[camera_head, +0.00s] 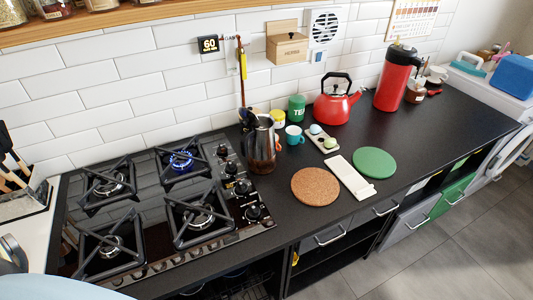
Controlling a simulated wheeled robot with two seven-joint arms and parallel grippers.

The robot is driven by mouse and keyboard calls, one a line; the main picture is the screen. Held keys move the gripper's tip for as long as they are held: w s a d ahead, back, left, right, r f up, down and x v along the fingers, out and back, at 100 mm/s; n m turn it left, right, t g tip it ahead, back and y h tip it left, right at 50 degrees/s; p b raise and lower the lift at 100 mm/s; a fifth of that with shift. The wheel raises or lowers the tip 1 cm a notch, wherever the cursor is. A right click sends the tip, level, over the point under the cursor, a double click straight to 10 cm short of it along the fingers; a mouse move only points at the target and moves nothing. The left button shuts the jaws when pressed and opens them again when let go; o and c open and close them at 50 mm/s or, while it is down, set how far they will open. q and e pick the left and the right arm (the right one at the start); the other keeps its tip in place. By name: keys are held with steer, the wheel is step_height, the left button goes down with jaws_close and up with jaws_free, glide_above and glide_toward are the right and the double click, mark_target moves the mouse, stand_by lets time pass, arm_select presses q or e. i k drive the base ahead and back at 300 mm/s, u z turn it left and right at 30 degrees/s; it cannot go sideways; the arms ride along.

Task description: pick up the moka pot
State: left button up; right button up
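A shiny steel vessel with a dark upper part (262,148) stands upright on the black counter, just right of the hob's knobs. It is the thing most like a moka pot, but its shape is too small and cluttered to be sure. Dark utensil-like shapes overlap its top left. Neither gripper can be made out in the head view, and nothing is seen holding the vessel.
The gas hob (150,215) has a blue flame at its back right burner (181,161). A teal mug (294,135), green tin (297,108), red kettle (335,103) and red flask (394,80) stand rightward. A cork mat (316,186) lies in front.

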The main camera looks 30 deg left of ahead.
mark_target(259, 168)
steer(key=k, duration=0.6)
steer(key=u, duration=0.75)
steer(key=i, duration=0.95)
